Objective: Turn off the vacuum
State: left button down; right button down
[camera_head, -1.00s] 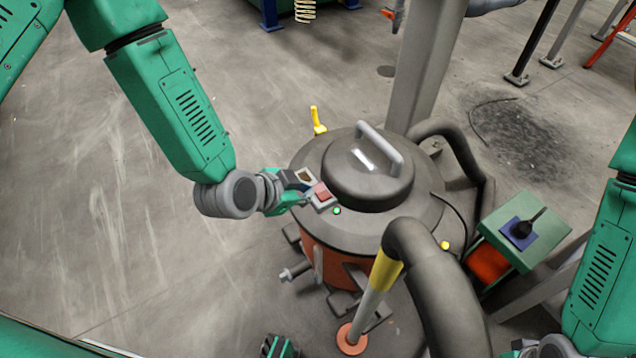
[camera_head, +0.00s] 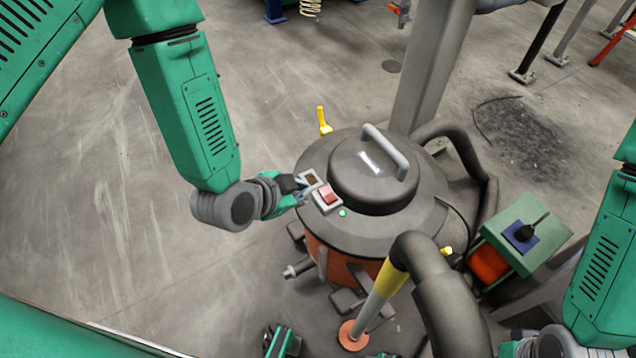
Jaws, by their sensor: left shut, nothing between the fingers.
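The vacuum (camera_head: 282,153) is a round grey-topped drum with an orange-red body, standing upright in the middle of the head view. On the near left of its lid is a red rocker switch (camera_head: 327,196) in a light grey frame, now unobstructed. A small green light (camera_head: 343,213) glows beside it. My left gripper (camera_head: 301,189) is shut and empty, just left of the switch, by a second grey-framed brown panel. I cannot tell whether it touches the lid.
A grey handle (camera_head: 386,152) arches over the lid. A thick dark hose (camera_head: 445,290) with a yellow collar rises in front. A green box (camera_head: 520,235) with a black lever stands to the right. A grey post (camera_head: 432,70) stands behind. The floor at left is clear.

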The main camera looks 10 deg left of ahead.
pick_arm(q)
jog(key=shift+s, duration=0.1)
jog(key=b, duration=0.3)
send_over(328, 190)
jog(key=s, duration=0.3)
jog(key=f, duration=0.6)
jog(key=shift+a+f, duration=0.25)
jog(key=shift+f, duration=0.1)
jog(key=shift+w+a+f+b, duration=0.15)
jog(key=shift+f+b, duration=0.2)
jog(key=shift+f, duration=0.25)
jog(key=shift+w+d+f+b, duration=0.15)
jog(key=shift+f+b, duration=0.2)
jog(key=shift+f, duration=0.25)
jog(key=shift+w+a+f, duration=0.2)
jog(key=shift+w+f, duration=0.05)
jog(key=shift+f, duration=0.35)
jog(key=shift+a, duration=0.1)
